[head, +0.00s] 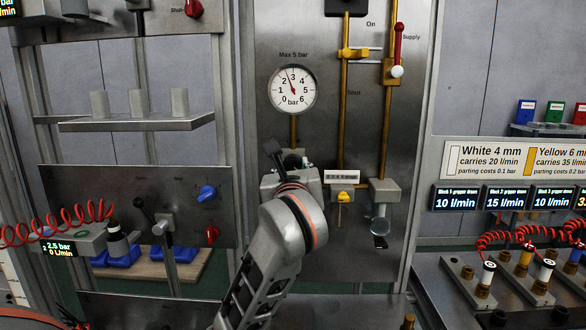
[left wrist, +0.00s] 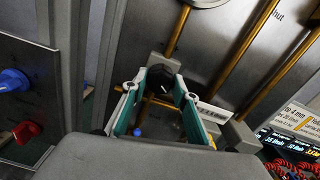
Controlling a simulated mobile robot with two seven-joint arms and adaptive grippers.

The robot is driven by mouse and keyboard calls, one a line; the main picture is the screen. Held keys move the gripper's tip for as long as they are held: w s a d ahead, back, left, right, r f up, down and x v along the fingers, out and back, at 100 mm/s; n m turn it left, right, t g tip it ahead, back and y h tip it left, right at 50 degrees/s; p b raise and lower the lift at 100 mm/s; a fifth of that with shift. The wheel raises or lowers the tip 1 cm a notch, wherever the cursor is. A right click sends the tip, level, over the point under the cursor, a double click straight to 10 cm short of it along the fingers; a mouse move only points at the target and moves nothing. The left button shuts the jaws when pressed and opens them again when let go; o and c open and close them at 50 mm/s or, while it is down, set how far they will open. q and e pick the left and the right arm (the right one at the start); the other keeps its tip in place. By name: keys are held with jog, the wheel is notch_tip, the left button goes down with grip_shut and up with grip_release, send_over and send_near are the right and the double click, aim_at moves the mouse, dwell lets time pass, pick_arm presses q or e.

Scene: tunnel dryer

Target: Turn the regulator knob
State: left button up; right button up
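The regulator knob (left wrist: 159,77) is a dark round knob on a grey block, low in the left wrist view's panel. In the head view its regulator (head: 293,157) sits at the foot of the brass pipe under the gauge and is mostly hidden by my left gripper (head: 288,167). In the left wrist view my left gripper (left wrist: 163,88) has its two teal-padded fingers apart, one on each side of the knob. I cannot tell whether they touch it. The round gauge (head: 292,90) marked "Max 5 bar" has its needle between 2 and 3. My right gripper is not in view.
Right of the regulator are a yellow valve (head: 343,196) and a grey block (head: 384,193) on brass pipes. A red supply lever (head: 398,45) is above. The left panel carries a blue knob (head: 207,192) and a red knob (head: 212,233). Hose couplings (head: 487,275) stand at right.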

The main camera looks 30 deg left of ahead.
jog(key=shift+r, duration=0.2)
pick_arm(q)
jog(key=shift+m+p, duration=0.35)
jog(key=shift+m, duration=0.35)
jog(key=shift+m+p, duration=0.85)
jog(key=shift+m, duration=1.15)
jog(key=m, duration=0.3)
jog(key=shift+m, duration=0.4)
jog(key=m, duration=0.3)
jog(key=shift+a+m, duration=0.1)
jog(key=shift+m, duration=2.2)
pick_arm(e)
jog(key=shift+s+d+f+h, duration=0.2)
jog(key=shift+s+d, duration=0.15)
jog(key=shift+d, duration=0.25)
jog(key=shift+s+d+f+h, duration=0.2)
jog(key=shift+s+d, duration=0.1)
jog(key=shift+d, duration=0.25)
